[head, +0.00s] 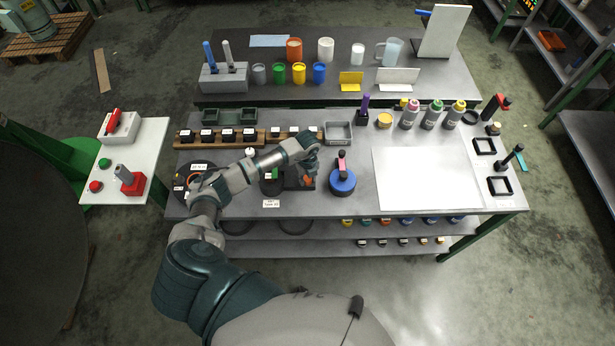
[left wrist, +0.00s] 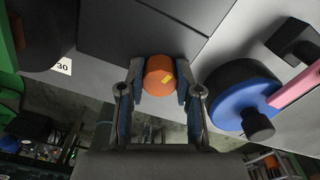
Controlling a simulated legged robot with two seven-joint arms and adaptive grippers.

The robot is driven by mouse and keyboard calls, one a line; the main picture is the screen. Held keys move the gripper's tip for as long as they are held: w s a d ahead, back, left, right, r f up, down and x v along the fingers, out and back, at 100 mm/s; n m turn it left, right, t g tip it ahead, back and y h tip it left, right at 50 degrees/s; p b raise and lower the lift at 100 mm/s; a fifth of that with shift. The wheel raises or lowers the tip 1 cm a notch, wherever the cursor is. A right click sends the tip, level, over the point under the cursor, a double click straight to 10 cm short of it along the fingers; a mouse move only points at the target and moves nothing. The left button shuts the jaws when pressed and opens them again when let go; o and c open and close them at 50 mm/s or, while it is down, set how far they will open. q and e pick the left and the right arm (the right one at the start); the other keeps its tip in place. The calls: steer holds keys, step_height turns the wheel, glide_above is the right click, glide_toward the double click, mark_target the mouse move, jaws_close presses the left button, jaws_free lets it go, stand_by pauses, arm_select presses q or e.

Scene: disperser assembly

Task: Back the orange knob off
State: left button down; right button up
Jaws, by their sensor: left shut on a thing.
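The fingers hide most of the knob there. My right gripper is not in view.
A blue-topped round device (head: 342,182) with a pink handle stands close to the right of the gripper. A small white label (head: 271,203) lies at the bench front. A wooden rack (head: 220,137) stands behind my arm. A white sheet (head: 425,178) covers clear bench at right.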

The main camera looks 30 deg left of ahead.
arm_select(q)
steer(key=shift+w+a+r+n, duration=0.1)
steer(key=shift+w+r+n, duration=0.1)
steer(key=shift+r+n, duration=0.1)
steer(key=c, duration=0.8)
jaws_free()
steer(key=shift+f, duration=0.2)
steer(key=shift+s, duration=0.1)
step_height(320, 180, up, 12)
steer(key=shift+f, duration=0.1)
steer(key=shift+a, duration=0.1)
